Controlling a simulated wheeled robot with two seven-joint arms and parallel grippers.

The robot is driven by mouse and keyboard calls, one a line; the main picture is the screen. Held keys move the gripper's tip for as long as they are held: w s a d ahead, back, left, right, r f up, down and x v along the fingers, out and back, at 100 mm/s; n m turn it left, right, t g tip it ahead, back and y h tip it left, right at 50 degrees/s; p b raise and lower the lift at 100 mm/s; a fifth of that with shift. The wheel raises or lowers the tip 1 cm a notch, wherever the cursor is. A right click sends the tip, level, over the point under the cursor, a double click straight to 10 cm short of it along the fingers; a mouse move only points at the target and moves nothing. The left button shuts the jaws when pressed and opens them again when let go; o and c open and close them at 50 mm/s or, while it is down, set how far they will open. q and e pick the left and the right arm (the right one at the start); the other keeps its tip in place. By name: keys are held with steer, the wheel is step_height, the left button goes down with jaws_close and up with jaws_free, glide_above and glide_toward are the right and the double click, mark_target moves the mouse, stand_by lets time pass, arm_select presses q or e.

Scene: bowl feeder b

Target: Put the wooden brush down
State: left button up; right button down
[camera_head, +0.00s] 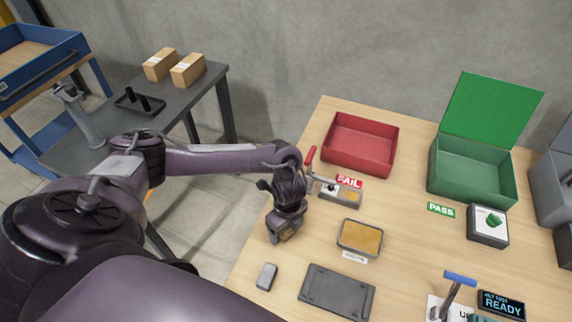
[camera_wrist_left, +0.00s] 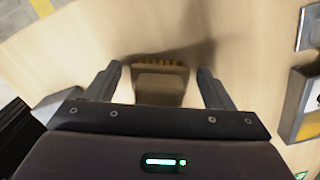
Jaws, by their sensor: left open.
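The wooden brush (camera_wrist_left: 160,86) is a brown block with a yellowish bristle edge on its far side. In the left wrist view it lies between the two fingers of my left gripper (camera_wrist_left: 160,72), with a visible gap on both sides. In the head view my left gripper (camera_head: 284,233) points down over the left part of the wooden table (camera_head: 262,252), and it is open. Only a small part of the brush (camera_head: 289,235) shows there, low at the fingertips; the gripper hides the rest. It appears to rest on the tabletop. My right gripper is not in view.
Close to the right are a clamp with a red handle (camera_head: 310,157) and an orange-filled tray (camera_head: 360,238). A grey block (camera_head: 266,277) and a dark plate (camera_head: 337,291) lie in front. A red bin (camera_head: 361,144) and a green bin (camera_head: 470,172) stand behind.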

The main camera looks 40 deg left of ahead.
arm_select(q)
steer(key=r+p, duration=0.1)
steer(key=r, duration=0.4)
steer(key=r+p, duration=0.2)
steer(key=r, duration=0.4)
steer(key=shift+w+d+r, duration=0.1)
steer(key=shift+w+r, duration=0.1)
steer(key=shift+r, duration=0.5)
steer(key=shift+s+f, duration=0.1)
steer(key=shift+s, duration=0.05)
